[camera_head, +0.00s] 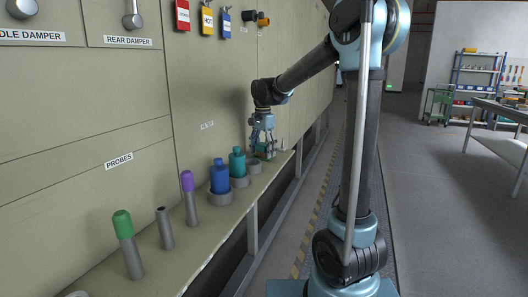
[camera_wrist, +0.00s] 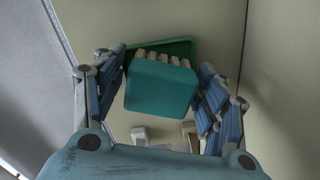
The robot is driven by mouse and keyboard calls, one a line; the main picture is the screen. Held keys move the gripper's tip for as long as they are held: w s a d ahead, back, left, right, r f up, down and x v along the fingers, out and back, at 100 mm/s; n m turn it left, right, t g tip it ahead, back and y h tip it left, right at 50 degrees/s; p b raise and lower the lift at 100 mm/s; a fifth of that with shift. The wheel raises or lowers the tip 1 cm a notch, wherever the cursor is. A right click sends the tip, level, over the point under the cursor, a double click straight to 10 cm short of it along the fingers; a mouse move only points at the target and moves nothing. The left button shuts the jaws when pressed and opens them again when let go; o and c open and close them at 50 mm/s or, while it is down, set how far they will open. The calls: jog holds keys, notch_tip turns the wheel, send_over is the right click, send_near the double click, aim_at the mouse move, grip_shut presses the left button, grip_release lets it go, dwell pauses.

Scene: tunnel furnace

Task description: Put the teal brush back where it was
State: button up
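The teal brush (camera_wrist: 162,88) is between the fingers of my gripper (camera_wrist: 164,75) in the wrist view, lined up with them. The fingers appear closed on its two sides. Its pale bristles (camera_wrist: 168,58) show along its far edge. A dark green tray-like holder (camera_wrist: 186,47) lies behind the brush, partly hidden by it, and the brush is turned a little relative to it. I cannot tell whether they touch. In the head view my gripper (camera_head: 262,132) points down at the far end of the shelf, over a small green thing (camera_head: 266,154).
On the narrow shelf (camera_head: 205,225) stand a teal bottle (camera_head: 237,164) and a blue bottle (camera_head: 220,178) in grey rings, an empty ring (camera_head: 254,167) close to my gripper, and purple-topped (camera_head: 189,200) and green-topped (camera_head: 126,240) probes. The furnace wall (camera_head: 215,95) rises behind.

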aim_at(263, 144)
dwell(0.3)
notch_tip(263, 144, up, 12)
jog(key=s+d+f+n, duration=0.2)
jog(key=s+d+f, duration=0.1)
jog(key=s+d, duration=0.5)
jog(key=s+d+f+n, duration=0.2)
jog(key=s+d+f, duration=0.2)
jog(key=s+f, duration=0.3)
jog(key=s+d+f+n+t, duration=0.1)
jog(key=s+d+f+n, duration=0.1)
jog(key=s+d+f, duration=0.3)
jog(key=s+d+f+n+t, duration=0.1)
jog(key=s+d+f, duration=0.4)
jog(key=s+f, duration=0.5)
jog(key=shift+s+f+n, duration=0.4)
jog(key=shift+s+n, duration=0.4)
jog(key=shift+s, duration=0.1)
